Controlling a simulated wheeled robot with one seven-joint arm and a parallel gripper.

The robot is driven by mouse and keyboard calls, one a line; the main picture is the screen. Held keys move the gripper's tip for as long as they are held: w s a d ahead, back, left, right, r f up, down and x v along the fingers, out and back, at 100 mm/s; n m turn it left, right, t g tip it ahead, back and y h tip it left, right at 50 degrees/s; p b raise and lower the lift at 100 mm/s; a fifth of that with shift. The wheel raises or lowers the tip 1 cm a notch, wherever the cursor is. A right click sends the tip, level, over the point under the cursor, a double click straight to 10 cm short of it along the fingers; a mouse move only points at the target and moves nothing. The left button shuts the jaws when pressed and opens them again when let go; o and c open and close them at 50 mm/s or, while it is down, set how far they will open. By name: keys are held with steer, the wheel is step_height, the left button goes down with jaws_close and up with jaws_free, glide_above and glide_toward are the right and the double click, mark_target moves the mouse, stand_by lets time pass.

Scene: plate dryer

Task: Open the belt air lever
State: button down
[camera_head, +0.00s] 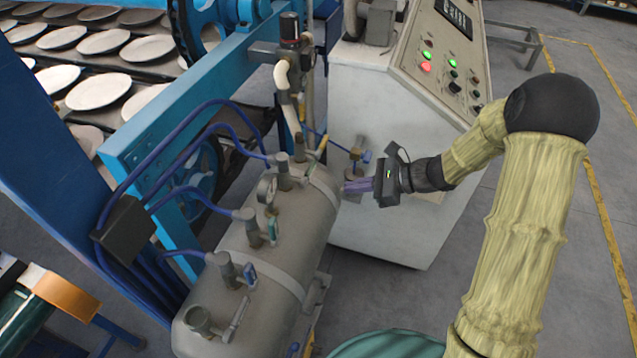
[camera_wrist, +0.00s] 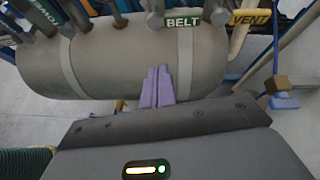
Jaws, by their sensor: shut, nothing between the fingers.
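The green handle marked BELT (camera_wrist: 183,22) is above the grey tank in the wrist view. A green lever (camera_head: 272,230) on a valve along the tank top in the head view matches its colour. My gripper (camera_head: 348,187) is beside the tank's right side, its purple fingers pointing left toward it. In the wrist view my gripper (camera_wrist: 159,70) is shut and empty. Its fingertips appear in front of the tank wall, below the BELT handle and apart from it. Whether they touch the tank cannot be told.
The grey tank (camera_head: 270,255) carries a gauge, several valves and blue hoses. A yellow VENT handle (camera_wrist: 250,17) is right of BELT. A white control cabinet (camera_head: 395,135) stands close behind my gripper. Blue framing (camera_head: 180,115) and plate racks are left. Floor is open at right.

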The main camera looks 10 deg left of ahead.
mark_target(309, 174)
steer(key=w, duration=0.1)
steer(key=w+m+t+y, duration=0.1)
steer(key=w+m, duration=0.1)
steer(key=shift+w+a+f+t+y, duration=0.15)
steer(key=shift+a+f+t+y, duration=0.15)
steer(key=shift+a, duration=0.1)
steer(key=shift+a, duration=0.15)
steer(key=x, duration=0.9)
steer(key=shift+a+f+p, duration=0.15)
steer(key=shift+a+p, duration=0.2)
